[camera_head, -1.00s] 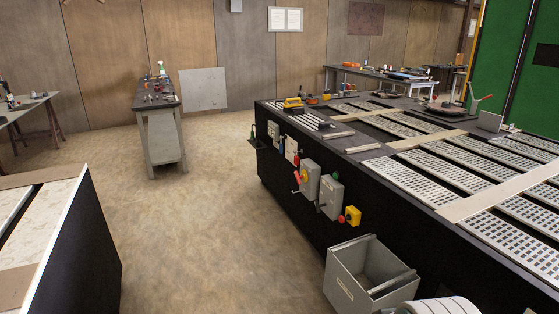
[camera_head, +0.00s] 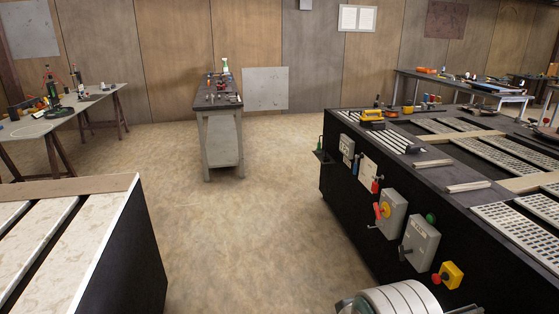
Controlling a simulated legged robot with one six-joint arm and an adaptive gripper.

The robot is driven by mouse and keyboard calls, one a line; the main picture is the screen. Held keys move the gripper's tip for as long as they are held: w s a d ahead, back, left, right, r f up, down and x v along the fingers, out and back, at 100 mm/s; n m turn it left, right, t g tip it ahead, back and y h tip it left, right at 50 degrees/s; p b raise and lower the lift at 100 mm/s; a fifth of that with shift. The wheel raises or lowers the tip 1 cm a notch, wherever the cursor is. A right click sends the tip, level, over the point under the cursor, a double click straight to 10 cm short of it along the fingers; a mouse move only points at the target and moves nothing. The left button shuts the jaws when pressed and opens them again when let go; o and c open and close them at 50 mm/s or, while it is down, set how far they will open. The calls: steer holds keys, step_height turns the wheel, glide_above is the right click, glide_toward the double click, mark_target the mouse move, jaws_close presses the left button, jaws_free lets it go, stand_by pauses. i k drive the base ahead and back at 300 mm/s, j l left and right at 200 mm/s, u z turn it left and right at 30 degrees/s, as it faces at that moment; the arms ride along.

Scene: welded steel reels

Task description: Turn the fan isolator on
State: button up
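Two grey switch boxes are mounted on the black side of the long bench at the right. The left switch box (camera_head: 394,211) has a red handle (camera_head: 378,212) on a yellow plate. The right switch box (camera_head: 423,243) has a dark handle (camera_head: 404,250) at its left edge. Their labels are too small to read, so I cannot tell which is the fan isolator or whether either is on. My gripper is not in view.
A yellow box with a red button (camera_head: 437,278) is beside the right switch box, and a green button (camera_head: 431,218) is above it. The long bench (camera_head: 345,200) borders open floor (camera_head: 255,220). A low table (camera_head: 95,186) stands at left, a narrow workbench (camera_head: 222,140) behind.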

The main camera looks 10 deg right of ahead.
mark_target(377, 211)
steer(key=i+j+z, duration=0.1)
steer(key=i, duration=0.55)
steer(key=i+j+z, duration=0.1)
steer(key=i, duration=0.55)
steer(key=i+j+z, duration=0.1)
steer(key=i+z, duration=0.2)
steer(key=z, duration=0.2)
steer(key=i+j+z, duration=0.2)
steer(key=z, duration=0.3)
steer(key=i+j+z, duration=0.3)
steer(key=z, duration=0.2)
steer(key=i+j+z, duration=0.15)
steer(key=j+z, duration=0.35)
steer(key=i+j+z, duration=0.1)
steer(key=j+z, duration=0.25)
steer(key=z, duration=0.15)
steer(key=j+z, duration=0.5)
steer(key=k+j+z, duration=0.1)
steer(key=j+z, duration=0.2)
steer(key=j, duration=0.25)
